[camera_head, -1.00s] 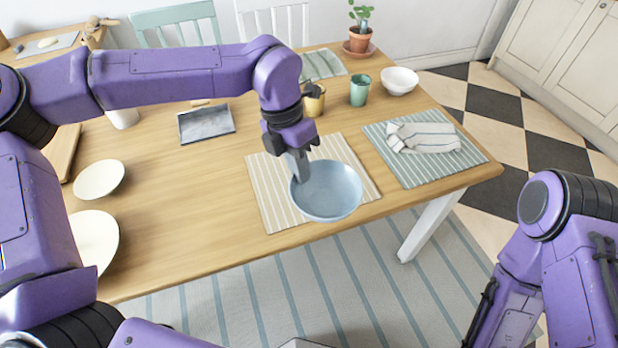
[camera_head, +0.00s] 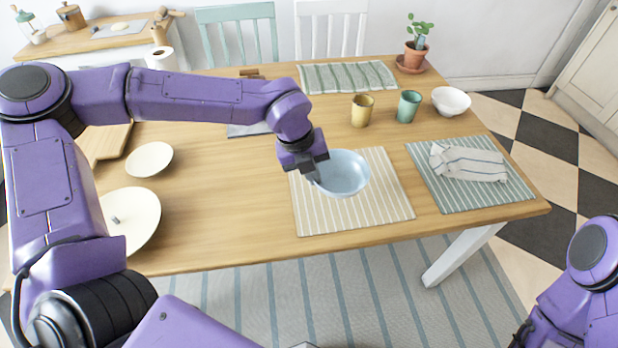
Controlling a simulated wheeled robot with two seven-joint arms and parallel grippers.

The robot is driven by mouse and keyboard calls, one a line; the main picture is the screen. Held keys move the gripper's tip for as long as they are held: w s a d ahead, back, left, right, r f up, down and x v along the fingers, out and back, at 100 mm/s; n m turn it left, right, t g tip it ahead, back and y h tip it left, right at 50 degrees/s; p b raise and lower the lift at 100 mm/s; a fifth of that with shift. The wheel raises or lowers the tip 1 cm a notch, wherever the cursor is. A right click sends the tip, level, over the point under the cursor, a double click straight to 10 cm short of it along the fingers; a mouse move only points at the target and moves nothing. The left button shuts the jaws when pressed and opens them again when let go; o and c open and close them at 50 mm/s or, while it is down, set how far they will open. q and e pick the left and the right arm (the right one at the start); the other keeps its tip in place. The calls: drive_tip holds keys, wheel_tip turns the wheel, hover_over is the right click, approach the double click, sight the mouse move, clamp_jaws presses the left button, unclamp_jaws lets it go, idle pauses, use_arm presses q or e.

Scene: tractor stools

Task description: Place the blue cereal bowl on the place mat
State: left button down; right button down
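The blue cereal bowl (camera_head: 345,176) is upright over the back left part of a beige striped place mat (camera_head: 370,215) on the wooden table. My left gripper (camera_head: 318,178) is at the bowl's left rim, its fingers shut on the rim. I cannot tell whether the bowl's base touches the mat or hangs just above it. The bowl and gripper hide the mat's back left part. My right arm shows at the lower right corner; its gripper is out of view.
Right of the mat is a blue-green striped mat (camera_head: 465,195) with a folded cloth (camera_head: 468,163). Behind stand a yellow cup (camera_head: 362,110), a green cup (camera_head: 409,105) and a white bowl (camera_head: 451,101). Pale plates (camera_head: 149,159) are at left. The table's front middle is clear.

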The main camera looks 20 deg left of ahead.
use_arm(q)
drive_tip(key=f, duration=0.1)
drive_tip(key=w+a+f, duration=0.1)
drive_tip(key=a+f, duration=0.1)
drive_tip(key=shift+w+a+f, duration=0.1)
drive_tip(key=shift+w, duration=0.15)
wheel_tip(320, 180, down, 3)
drive_tip(key=shift+r, duration=0.15)
drive_tip(key=shift+f, duration=0.3)
drive_tip(key=c, duration=1.3)
unclamp_jaws()
drive_tip(key=shift+c, duration=0.2)
drive_tip(key=v, duration=1.2)
drive_tip(key=shift+s+r, duration=0.1)
drive_tip(key=shift+r, duration=0.05)
